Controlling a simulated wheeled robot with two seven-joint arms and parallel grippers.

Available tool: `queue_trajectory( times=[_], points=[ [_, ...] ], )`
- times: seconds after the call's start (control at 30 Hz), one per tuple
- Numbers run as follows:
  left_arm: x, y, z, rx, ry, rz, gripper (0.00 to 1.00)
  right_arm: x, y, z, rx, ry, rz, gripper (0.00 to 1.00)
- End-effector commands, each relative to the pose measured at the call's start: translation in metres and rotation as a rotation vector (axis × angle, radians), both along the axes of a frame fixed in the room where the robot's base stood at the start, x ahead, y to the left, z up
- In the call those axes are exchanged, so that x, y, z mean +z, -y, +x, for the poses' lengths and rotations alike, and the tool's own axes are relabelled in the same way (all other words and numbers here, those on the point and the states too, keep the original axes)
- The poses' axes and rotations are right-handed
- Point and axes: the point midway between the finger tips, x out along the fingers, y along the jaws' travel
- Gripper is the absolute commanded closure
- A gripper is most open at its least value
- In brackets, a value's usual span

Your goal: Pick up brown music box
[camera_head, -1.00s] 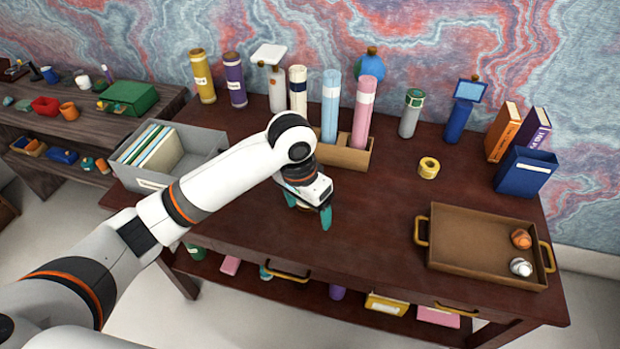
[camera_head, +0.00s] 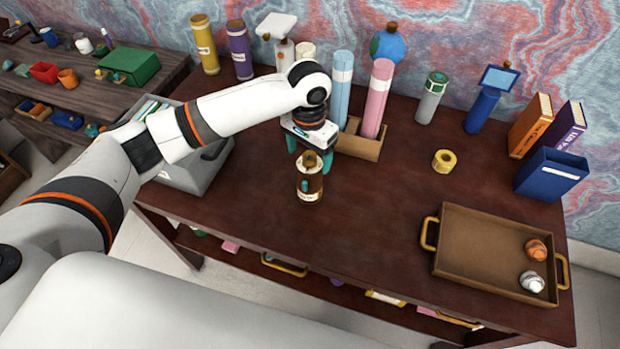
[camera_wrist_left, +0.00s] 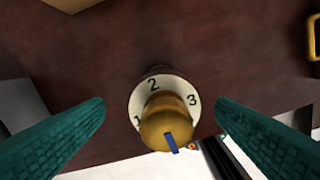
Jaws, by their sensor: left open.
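The brown music box (camera_head: 310,186) is an upright brown cylinder with a pale label and a gold top, standing on the dark red desk. The left wrist view shows its gold knob (camera_wrist_left: 166,122) with a blue mark, above a white dial numbered 1, 2, 3. My left gripper (camera_head: 309,153) is open, with teal fingers at the height of the box's top or just above it. In the left wrist view the open fingers (camera_wrist_left: 160,106) lie either side of the knob, with gaps on both sides. I see no contact. My right gripper is not in view.
Behind the gripper, a brown holder (camera_head: 358,146) carries pink and blue tubes. A grey bin (camera_head: 205,170) stands left of the box. A brown tray (camera_head: 480,255) and a yellow tape roll (camera_head: 444,160) lie to the right. The desk between box and tray is clear.

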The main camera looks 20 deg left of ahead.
Motion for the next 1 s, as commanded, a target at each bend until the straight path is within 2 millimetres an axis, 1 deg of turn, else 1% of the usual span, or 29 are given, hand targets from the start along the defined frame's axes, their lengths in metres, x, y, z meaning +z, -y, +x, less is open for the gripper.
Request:
queue_trajectory(
  times=[0.03, 0.1, 0.17, 0.2, 0.33, 0.57, 0.6, 0.97, 1.0],
  points=[
    [-0.004, 0.001, -0.001, 0.000, -0.004, 0.001, 0.21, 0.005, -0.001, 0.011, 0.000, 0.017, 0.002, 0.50],
    [-0.015, 0.002, -0.002, 0.000, -0.004, 0.003, 0.21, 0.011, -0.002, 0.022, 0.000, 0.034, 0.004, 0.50],
    [-0.024, 0.003, -0.003, -0.001, -0.003, 0.002, 0.21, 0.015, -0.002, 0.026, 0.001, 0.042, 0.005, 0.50],
    [-0.031, 0.002, -0.003, 0.000, -0.003, 0.002, 0.21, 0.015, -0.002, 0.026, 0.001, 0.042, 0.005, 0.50],
    [-0.044, 0.002, -0.002, -0.002, -0.001, 0.001, 0.21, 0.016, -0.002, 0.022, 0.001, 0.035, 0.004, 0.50],
    [-0.047, 0.002, -0.002, -0.002, 0.001, 0.001, 0.21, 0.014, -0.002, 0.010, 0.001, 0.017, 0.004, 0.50],
    [-0.047, 0.003, -0.002, -0.002, 0.001, 0.001, 0.22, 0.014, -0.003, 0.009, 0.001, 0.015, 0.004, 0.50],
    [-0.047, 0.003, -0.002, -0.002, 0.001, 0.001, 0.81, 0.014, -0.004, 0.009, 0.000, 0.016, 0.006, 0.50],
    [-0.047, 0.003, -0.002, -0.002, 0.001, 0.001, 0.88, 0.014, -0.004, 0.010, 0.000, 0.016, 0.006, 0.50]
  ],
)
